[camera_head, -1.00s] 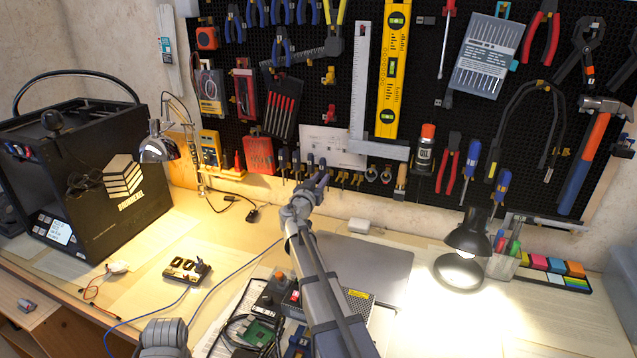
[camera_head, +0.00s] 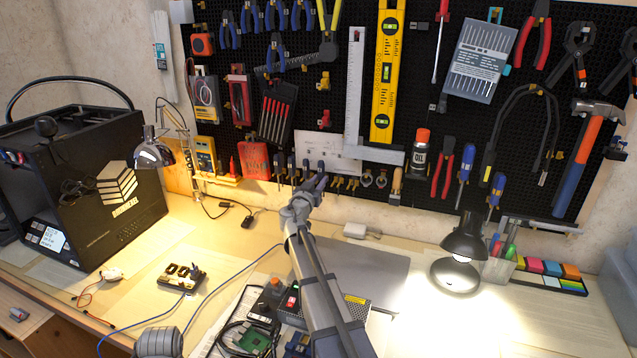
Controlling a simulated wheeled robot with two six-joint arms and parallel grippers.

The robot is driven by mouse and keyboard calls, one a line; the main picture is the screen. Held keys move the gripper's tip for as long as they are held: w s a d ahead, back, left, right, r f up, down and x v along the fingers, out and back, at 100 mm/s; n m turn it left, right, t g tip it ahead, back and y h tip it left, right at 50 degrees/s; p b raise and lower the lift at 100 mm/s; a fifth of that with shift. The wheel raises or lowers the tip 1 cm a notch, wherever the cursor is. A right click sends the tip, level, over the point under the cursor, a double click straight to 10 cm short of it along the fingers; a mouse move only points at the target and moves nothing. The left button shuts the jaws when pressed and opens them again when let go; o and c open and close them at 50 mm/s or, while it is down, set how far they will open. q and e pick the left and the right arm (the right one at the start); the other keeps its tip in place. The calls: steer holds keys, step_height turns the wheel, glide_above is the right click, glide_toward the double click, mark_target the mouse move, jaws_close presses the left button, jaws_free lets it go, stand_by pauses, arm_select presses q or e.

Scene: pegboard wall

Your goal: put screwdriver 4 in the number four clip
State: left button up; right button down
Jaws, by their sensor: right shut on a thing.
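A row of small dark-blue-handled screwdrivers (camera_head: 292,167) hangs in clips along the lower edge of the pegboard. My right gripper (camera_head: 316,182) is at the right end of this row, close to the board. It is shut on a screwdriver, taken to be screwdriver 4 (camera_head: 321,167), whose dark handle shows just above the fingers. The gripper hides its shaft and the clip behind, so I cannot tell whether it sits in the number four clip. Several yellow clips (camera_head: 344,183) show just right of the gripper.
A steel square (camera_head: 355,90) and a yellow level (camera_head: 386,80) hang above right of the gripper. Below are a closed laptop (camera_head: 365,270), a desk lamp (camera_head: 464,243) and a green circuit board (camera_head: 255,340). A black printer (camera_head: 85,190) stands at left.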

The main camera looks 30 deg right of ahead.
steer(key=c, duration=0.6)
jaws_free()
steer(key=shift+a, duration=0.1)
steer(key=shift+v, duration=3.8)
